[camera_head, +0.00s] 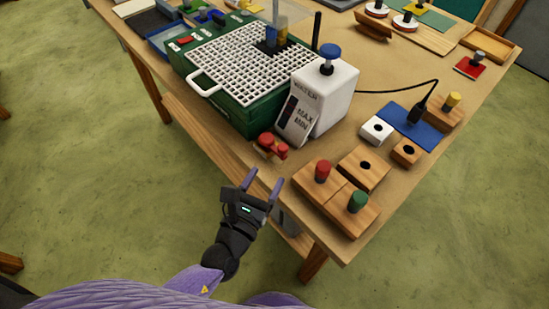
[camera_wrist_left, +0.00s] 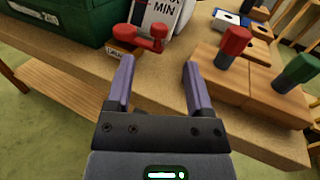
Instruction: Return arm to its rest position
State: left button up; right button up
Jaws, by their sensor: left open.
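My left gripper (camera_head: 262,184) is open and empty, with its two purple fingers apart. It hangs just off the front edge of the wooden table (camera_head: 225,120). In the left wrist view my left gripper (camera_wrist_left: 158,85) points toward a red knobbed piece (camera_wrist_left: 150,38) at the table edge, beyond the fingertips and not touched. The same red piece (camera_head: 272,145) lies in front of the white water box (camera_head: 330,95) in the head view. My right gripper is not in view.
A green case with a white grid (camera_head: 245,65) stands left of the water box. Wooden blocks with a red peg (camera_head: 322,171) and a green peg (camera_head: 358,202) sit near the table's front corner. A blue mat (camera_head: 408,122) lies behind. Green floor (camera_head: 110,200) is open at left.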

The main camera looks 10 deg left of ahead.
pick_arm(q)
jog(key=shift+s, duration=0.25)
jog(key=s+a+f+n+g+y+b, duration=0.1)
jog(key=s+a+f+n+g+y, duration=0.2)
jog(key=f+n, duration=0.4)
jog(key=s+a+f+n+g+y+b, duration=0.1)
jog(key=a+f+n+g+y, duration=0.25)
jog(key=f, duration=0.55)
jog(key=s+a+f+n+g+b, duration=0.1)
jog(key=s+a+f+n+g, duration=0.15)
jog(key=s+f+n, duration=0.35)
jog(key=s+a+f+n+g, duration=0.2)
jog(key=s+f+n+g, duration=0.1)
jog(key=s+f+n, duration=0.35)
jog(key=s+f+n+g+h, duration=0.1)
jog(key=s+f+n+g, duration=0.1)
jog(key=s+n, duration=0.4)
jog(key=s+f+n+g+b, duration=0.1)
jog(key=s+f+n+g, duration=0.1)
jog(key=s+n, duration=0.5)
jog(key=shift+s+d+f+g+h, duration=0.3)
jog(key=shift+s+f+g+h, duration=0.1)
jog(key=shift+f, duration=0.2)
